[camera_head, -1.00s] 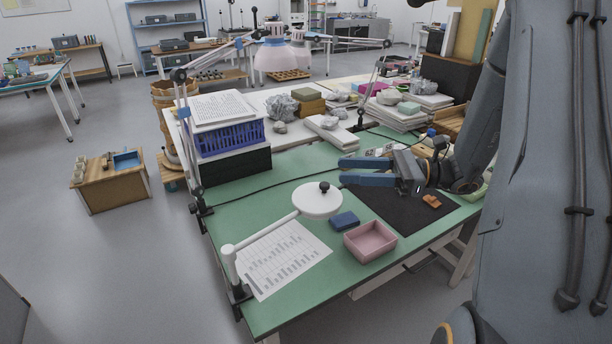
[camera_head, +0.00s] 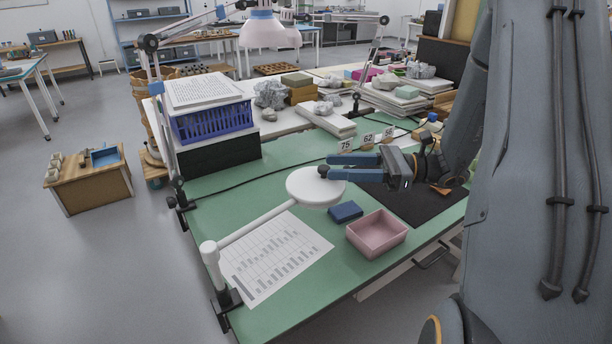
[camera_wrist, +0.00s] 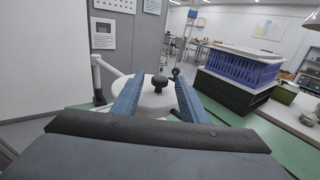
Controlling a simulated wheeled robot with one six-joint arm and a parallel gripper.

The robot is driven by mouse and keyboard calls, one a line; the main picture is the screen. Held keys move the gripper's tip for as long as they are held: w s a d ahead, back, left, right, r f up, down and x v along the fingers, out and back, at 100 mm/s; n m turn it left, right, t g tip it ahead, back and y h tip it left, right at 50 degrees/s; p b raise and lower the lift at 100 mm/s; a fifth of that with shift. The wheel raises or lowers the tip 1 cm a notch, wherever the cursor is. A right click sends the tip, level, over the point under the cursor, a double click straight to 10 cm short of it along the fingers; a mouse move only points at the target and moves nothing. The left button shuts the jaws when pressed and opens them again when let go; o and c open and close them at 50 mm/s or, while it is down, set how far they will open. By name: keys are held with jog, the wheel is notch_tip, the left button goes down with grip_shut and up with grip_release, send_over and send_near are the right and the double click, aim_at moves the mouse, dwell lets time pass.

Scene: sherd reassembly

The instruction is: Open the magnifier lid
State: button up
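The magnifier is a white round head with its lid (camera_head: 314,188) down, on a white arm (camera_head: 256,231) clamped at the table's left edge. A small dark knob (camera_head: 323,171) stands on the lid. My gripper (camera_head: 328,167) is at the lid's right side with its two blue fingers pointing left, their tips near the knob. In the wrist view, the knob (camera_wrist: 159,82) shows between the open fingers, ahead of them, with the white lid (camera_wrist: 154,99) beneath. The fingers are apart, and I cannot see them touch the knob.
A pink tray (camera_head: 377,234) and a blue block (camera_head: 346,211) lie in front of the lid. A printed sheet (camera_head: 274,258) lies by the arm. A blue basket (camera_head: 212,122) sits at the back left.

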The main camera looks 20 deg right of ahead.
aim_at(307, 178)
jog(key=shift+p+x, duration=0.7)
jog(key=shift+x, duration=3.2)
jog(key=shift+w+f, duration=0.1)
jog(key=shift+f, duration=0.05)
grip_shut()
